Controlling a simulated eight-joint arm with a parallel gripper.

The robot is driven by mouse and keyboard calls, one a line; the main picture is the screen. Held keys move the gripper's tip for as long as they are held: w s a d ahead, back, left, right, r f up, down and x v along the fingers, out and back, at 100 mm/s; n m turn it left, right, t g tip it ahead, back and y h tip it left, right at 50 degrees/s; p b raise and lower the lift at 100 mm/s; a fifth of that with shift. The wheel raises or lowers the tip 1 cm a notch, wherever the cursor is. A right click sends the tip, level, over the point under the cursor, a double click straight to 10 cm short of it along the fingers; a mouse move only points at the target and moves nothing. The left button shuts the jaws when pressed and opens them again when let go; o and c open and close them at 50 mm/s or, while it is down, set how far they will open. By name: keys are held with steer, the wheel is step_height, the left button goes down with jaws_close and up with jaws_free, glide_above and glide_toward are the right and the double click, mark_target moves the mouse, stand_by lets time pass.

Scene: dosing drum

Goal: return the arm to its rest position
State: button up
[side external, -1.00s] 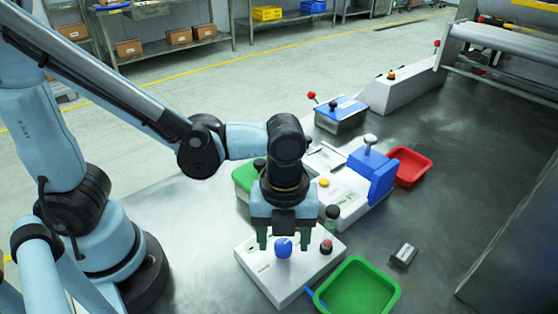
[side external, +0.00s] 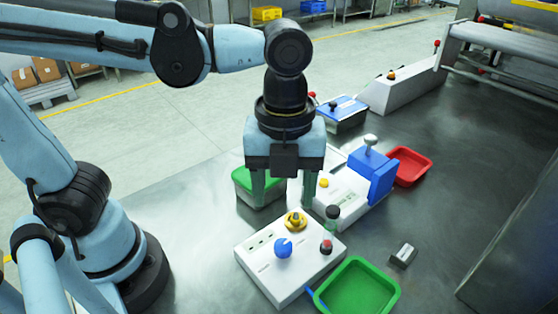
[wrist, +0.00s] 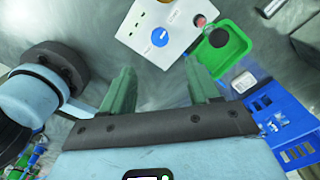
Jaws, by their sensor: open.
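My gripper (side external: 283,203) is raised above a white control box (side external: 268,282), its two green fingers pointing down, apart, with nothing between them. The box carries a blue knob (side external: 283,248), a yellow knob (side external: 295,221) and a red button (side external: 326,246). A dark-green-topped piece (side external: 332,212) stands by the red button; I cannot tell exactly how it is mounted. In the wrist view the fingers are spread and empty, and the white box (wrist: 140,27) lies beyond them with its blue knob (wrist: 159,37).
A green tray (side external: 392,302) sits beside the box, a small grey block (side external: 403,255) near it. Behind are a green container (side external: 262,188), a white machine with a blue block (side external: 370,178), a red tray (side external: 428,166) and a blue-topped box (side external: 343,108). Bare table lies left of the box.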

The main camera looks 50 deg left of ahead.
stand_by(0.3)
steer(key=w+a+f+n+t, duration=0.1)
steer(key=w+a+n+t, duration=0.1)
steer(key=a+n, duration=0.5)
steer(key=w+a+f+n+t, duration=0.1)
steer(key=a+n+t, duration=0.4)
steer(key=n, duration=1.4)
steer(key=w+a, duration=0.1)
steer(key=a, duration=0.2)
steer(key=shift+w+a+f, duration=0.25)
steer(key=shift+w+f, duration=0.05)
steer(key=shift+f, duration=0.1)
